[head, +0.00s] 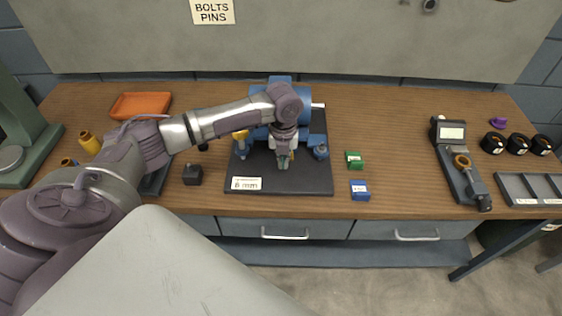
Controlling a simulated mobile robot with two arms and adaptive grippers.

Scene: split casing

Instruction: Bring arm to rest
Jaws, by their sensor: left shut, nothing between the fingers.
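My left arm reaches in from the left across the wooden bench. Its gripper (284,162) points down in front of the blue split casing (318,118) and is shut and empty. The gripper is above the dark mat (300,183) that bears the casing. My arm and gripper hide part of the casing. My right gripper is not in view.
A green block (354,160) and a blue block (360,191) lie right of the mat. A dark block (192,174) and an orange tray (141,105) are at left. A gauge device (450,133), black rings (517,143) and a grey tray (530,190) are at right.

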